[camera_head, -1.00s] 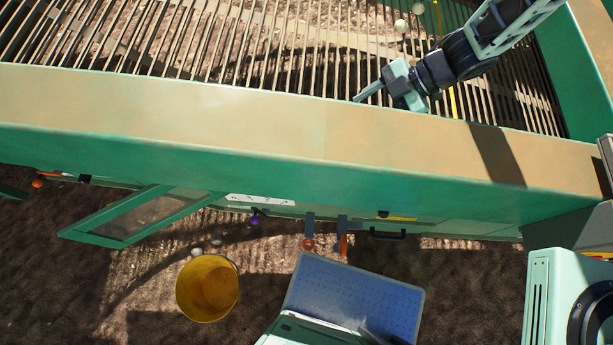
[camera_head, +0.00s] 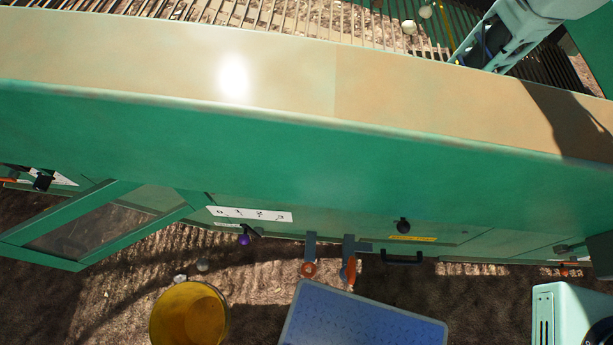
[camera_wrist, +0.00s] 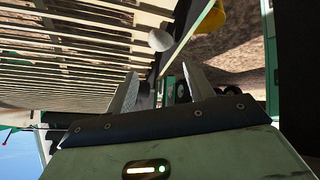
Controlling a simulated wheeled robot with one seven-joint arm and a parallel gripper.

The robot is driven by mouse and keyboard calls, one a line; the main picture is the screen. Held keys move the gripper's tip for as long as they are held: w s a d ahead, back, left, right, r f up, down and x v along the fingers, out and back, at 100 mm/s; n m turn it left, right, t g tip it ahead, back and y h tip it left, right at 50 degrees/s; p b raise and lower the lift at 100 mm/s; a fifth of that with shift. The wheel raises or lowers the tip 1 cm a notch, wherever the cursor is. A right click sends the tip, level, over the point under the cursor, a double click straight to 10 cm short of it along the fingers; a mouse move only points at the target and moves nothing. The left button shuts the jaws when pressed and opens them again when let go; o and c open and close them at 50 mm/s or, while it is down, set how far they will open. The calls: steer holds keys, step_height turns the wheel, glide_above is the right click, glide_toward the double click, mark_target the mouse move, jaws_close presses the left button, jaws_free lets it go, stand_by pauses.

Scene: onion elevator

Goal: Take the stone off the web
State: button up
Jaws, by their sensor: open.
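The web (camera_head: 300,25) is a slope of pale parallel bars behind the machine's side wall. Two pale round lumps (camera_head: 409,27) (camera_head: 425,12) lie on it at the top of the head view, with part of another (camera_head: 376,3) at the edge. In the wrist view, a pale rounded lump (camera_wrist: 159,40) shows beyond my fingertips, by the edge of the web (camera_wrist: 70,75). I cannot tell which lump is the stone. My gripper (camera_wrist: 160,72) is open, with nothing seen between its fingers. In the head view, the wall hides my gripper.
The long tan and green side wall (camera_head: 300,130) stands between my body and the web. A yellow bucket (camera_head: 190,318) and a blue perforated surface (camera_head: 365,320) are below it. A green framed panel (camera_head: 110,220) juts out at left. Several levers hang under the wall.

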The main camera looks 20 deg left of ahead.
steer(key=p+x, duration=0.1)
steer(key=x, duration=1.2)
steer(key=shift+s+a, duration=0.1)
steer(key=c, duration=0.8)
